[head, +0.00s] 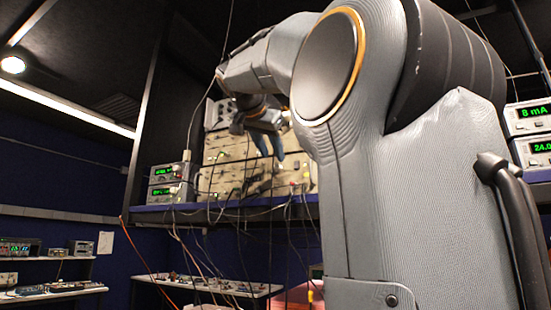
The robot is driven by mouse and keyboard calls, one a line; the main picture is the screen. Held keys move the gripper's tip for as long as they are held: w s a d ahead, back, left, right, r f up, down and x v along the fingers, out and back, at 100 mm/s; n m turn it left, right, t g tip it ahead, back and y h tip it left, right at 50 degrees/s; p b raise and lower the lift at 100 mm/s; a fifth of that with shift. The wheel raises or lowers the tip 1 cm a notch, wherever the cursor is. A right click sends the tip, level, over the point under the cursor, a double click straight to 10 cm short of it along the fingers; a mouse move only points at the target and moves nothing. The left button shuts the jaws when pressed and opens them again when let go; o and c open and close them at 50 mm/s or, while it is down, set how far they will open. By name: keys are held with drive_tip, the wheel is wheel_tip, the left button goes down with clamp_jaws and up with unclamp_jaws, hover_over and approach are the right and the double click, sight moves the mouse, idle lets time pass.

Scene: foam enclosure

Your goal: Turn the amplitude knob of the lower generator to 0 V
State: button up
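Two stacked instruments with green displays stand at the left end of the shelf, an upper one (165,172) and a lower one (168,192). Their knobs are too small to tell apart, and the display readings are not legible. I cannot tell for sure that the lower one is the generator named. My gripper (269,147) hangs in front of a beige panel (222,150) to the right of these instruments. Its two bluish fingers point down and stand apart, with nothing seen between them. It appears clear of the stacked instruments.
The shelf edge (230,214) runs below the panel, with many loose cables (245,207) hanging over it. More instruments with green displays (530,130) stand at the far right. A lower bench (205,286) is beneath. My arm hides much of the right side.

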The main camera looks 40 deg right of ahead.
sight(277, 165)
drive_tip(key=shift+p+x, duration=0.65)
drive_tip(key=shift+x, duration=1.6)
clamp_jaws()
